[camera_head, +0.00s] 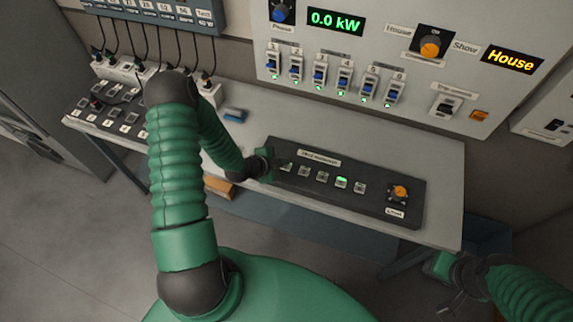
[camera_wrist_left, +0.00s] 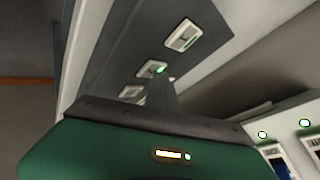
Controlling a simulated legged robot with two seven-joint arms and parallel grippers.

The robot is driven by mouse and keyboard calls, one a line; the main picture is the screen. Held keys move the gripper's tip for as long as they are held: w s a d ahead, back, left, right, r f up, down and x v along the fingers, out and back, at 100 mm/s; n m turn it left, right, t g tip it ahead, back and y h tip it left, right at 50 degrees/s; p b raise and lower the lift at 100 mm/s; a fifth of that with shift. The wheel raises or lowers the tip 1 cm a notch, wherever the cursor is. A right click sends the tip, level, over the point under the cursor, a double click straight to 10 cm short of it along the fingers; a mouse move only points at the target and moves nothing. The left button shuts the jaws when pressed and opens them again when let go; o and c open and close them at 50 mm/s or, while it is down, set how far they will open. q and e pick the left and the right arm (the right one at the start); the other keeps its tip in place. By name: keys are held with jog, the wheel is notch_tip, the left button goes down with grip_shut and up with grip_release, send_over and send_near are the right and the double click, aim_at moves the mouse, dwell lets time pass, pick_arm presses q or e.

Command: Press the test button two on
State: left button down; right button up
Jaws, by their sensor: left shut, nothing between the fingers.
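A dark button panel (camera_head: 300,190) lies on the light desk, with a row of small square buttons and an orange knob (camera_head: 400,192) at its right end. One button (camera_head: 342,182) glows green. The button labels are too small to read, so I cannot tell which is test button two. My left gripper (camera_head: 268,165) is shut and empty at the panel's left end and hides part of it. In the left wrist view the finger (camera_wrist_left: 161,95) points at the row, close to a button with a green light (camera_wrist_left: 152,69); contact is unclear. My right gripper (camera_head: 455,285) is off the desk's right front.
A wall panel (camera_head: 400,60) with several blue-handled switches and displays stands behind the desk (camera_head: 430,150). Another dark button panel (camera_head: 105,108) and plugged cables are at the left. A blue item (camera_head: 235,115) lies on the desk behind my left gripper.

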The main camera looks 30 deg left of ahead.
aim_at(285, 168)
pick_arm(q)
jog(key=shift+d+r+p, duration=0.3)
jog(key=shift+r+p, duration=0.05)
jog(key=shift+r, duration=0.15)
pick_arm(e)
jog(key=shift+r, duration=0.3)
